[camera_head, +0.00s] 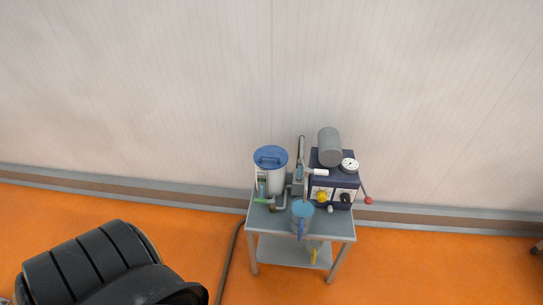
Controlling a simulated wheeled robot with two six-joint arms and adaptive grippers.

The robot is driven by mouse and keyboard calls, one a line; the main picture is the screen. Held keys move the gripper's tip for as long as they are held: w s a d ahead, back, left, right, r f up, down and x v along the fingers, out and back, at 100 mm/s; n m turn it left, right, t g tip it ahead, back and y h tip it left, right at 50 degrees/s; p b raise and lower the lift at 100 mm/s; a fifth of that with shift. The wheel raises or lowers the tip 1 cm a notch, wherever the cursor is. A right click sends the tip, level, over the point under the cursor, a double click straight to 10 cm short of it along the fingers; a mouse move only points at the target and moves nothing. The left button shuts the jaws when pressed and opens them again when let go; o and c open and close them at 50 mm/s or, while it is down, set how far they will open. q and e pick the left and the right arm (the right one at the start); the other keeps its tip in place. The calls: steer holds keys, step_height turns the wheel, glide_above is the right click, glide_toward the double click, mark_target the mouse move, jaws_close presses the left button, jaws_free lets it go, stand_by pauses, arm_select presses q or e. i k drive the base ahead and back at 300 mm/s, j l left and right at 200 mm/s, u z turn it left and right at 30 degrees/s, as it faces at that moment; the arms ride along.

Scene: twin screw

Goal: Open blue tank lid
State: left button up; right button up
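The blue tank lid (270,157) sits on top of a pale cylindrical tank (275,181) at the left of a small grey table. The lid has a raised blue handle across its middle and looks seated on the tank. Neither of my grippers shows in the head view. Nothing touches the lid.
The grey table (343,227) also bears a dark blue machine (320,172) with a grey cylinder (329,146), a white gauge (349,165) and a red-tipped lever (368,200). A blue jug (302,211) stands at its front. A hose (229,264) crosses the orange floor.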

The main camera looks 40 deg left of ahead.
mark_target(266, 157)
steer(key=u, duration=1.2)
steer(key=i+j+u, duration=0.35)
steer(key=i+l, duration=0.1)
